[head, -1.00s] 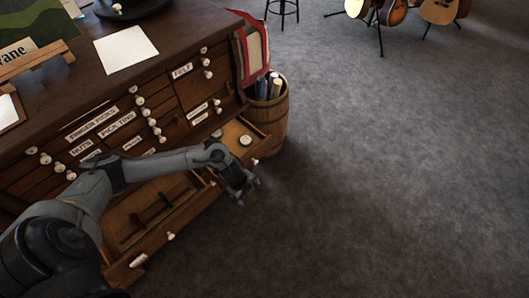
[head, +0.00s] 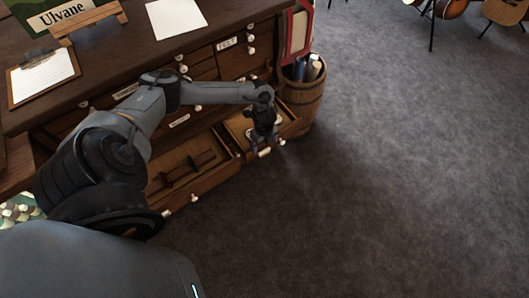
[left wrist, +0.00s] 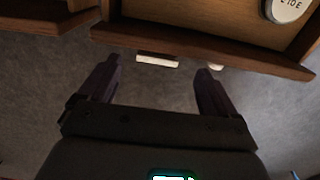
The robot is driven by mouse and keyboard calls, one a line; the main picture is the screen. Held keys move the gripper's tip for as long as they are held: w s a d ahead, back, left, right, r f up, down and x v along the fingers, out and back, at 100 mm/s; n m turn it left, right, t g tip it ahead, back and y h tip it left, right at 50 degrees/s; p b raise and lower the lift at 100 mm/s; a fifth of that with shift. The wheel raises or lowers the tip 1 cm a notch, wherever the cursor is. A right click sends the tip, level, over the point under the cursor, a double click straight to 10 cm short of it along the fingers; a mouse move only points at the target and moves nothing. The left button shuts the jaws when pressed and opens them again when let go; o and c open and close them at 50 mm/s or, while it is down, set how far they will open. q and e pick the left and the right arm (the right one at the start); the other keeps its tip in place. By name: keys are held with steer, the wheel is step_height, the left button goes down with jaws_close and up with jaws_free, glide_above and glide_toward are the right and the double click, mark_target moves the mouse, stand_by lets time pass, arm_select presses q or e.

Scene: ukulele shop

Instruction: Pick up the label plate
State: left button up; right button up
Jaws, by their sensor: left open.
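A small white label plate (left wrist: 158,60) shows in the left wrist view at the front of an open drawer (left wrist: 200,40), beside a pale knob (left wrist: 215,66). It also shows as a pale patch in the head view (head: 264,153). My left gripper (head: 267,148) is open and empty, pointing down at this drawer front. In the left wrist view its two fingers (left wrist: 160,70) stand on either side of the plate, which appears beyond them. I cannot tell the remaining gap, or how the plate is fixed. My right gripper is not in view.
A round labelled tin (left wrist: 287,8) sits in the drawer. Another open drawer (head: 222,172) lies to the left, below my arm. A wooden barrel (head: 305,100) stands close on the right. The counter (head: 110,55) is behind; carpet (head: 400,180) is clear to the right.

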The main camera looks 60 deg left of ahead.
mark_target(264, 152)
arm_select(q)
steer(key=f+b, duration=0.1)
steer(key=f, duration=0.1)
steer(key=f+b, duration=0.1)
steer(key=f, duration=0.2)
steer(key=shift+s+d, duration=0.15)
steer(key=shift+d, duration=0.05)
steer(key=c, duration=1.1)
steer(key=shift+r, duration=0.2)
